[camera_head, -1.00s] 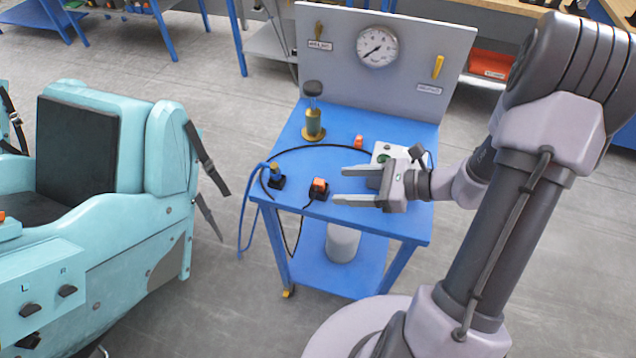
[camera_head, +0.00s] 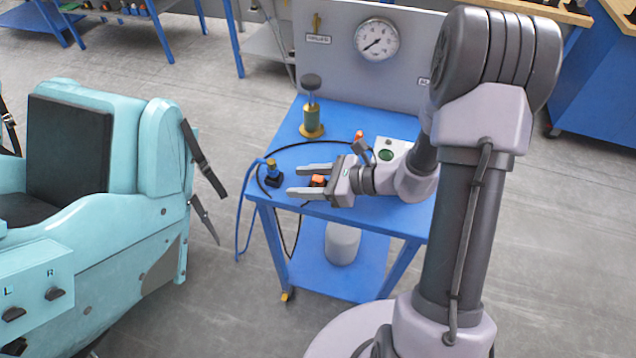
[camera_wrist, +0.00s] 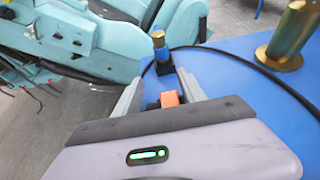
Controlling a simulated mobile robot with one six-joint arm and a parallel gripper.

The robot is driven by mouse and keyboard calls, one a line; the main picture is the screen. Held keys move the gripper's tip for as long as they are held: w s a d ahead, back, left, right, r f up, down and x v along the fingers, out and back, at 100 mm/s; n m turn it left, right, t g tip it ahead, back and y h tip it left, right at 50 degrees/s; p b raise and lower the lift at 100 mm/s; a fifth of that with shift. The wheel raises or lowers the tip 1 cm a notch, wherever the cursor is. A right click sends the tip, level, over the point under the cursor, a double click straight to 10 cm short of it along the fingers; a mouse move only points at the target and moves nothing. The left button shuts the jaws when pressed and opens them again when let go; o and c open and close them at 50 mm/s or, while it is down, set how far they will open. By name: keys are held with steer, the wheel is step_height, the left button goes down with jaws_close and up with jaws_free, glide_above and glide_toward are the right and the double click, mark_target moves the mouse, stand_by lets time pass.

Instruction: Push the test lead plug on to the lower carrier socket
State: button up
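An orange and black plug (camera_head: 318,181), which looks like the test lead plug, sits near the front edge of the blue cart. My gripper (camera_head: 296,181) is open, its two fingers pointing left with the plug between them. In the wrist view the orange top (camera_wrist: 169,99) shows between the fingers, with its lower part hidden by my gripper body. I cannot tell whether either finger touches it. Dark sockets (camera_head: 55,293) sit on the teal carrier's side panel (camera_head: 35,275) at the lower left, near the letters L and R; I cannot tell which is the lower carrier socket.
A blue hose fitting with a brass top (camera_head: 272,172) stands just beyond the fingertips. A brass pump-like post (camera_head: 312,120), a black cable and a grey box with a green button (camera_head: 386,155) are on the cart (camera_head: 290,130). Floor lies between cart and carrier.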

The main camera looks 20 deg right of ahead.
jaws_close()
steer(key=shift+r, duration=0.15)
